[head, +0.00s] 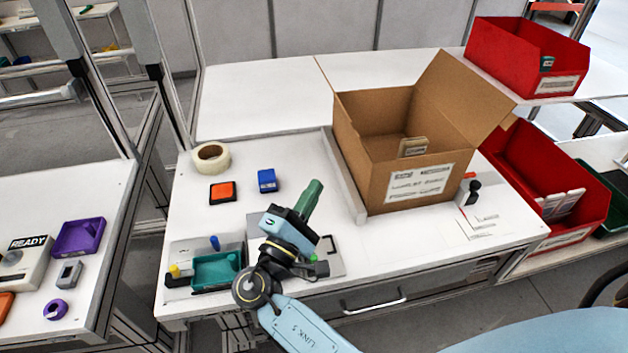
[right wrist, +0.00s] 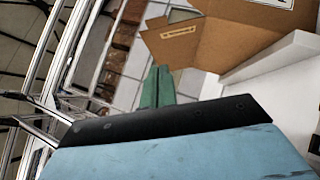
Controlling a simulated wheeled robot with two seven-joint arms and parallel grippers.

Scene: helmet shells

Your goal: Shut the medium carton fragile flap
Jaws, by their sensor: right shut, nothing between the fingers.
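The brown medium carton (head: 405,190) stands open at the right part of the white table, with a printed label on its front. A large flap (head: 465,95) stands up from its right side and leans outward. Something small with a pale label lies inside. In the right wrist view, brown cardboard (right wrist: 240,45) shows at the top, and a panel with a small label (right wrist: 180,32) juts to the left; its print is unreadable. My right gripper (head: 314,187) has green fingers, shut and empty, left of the carton and apart from it. The fingers also show in the right wrist view (right wrist: 157,88).
A pale rail (head: 345,175) runs along the carton's left side. A black-knobbed device (head: 468,192) stands at its front right corner. Red bins (head: 530,60) are at the right. A tape roll (head: 210,157), orange pad (head: 222,192) and blue box (head: 267,181) lie at the left.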

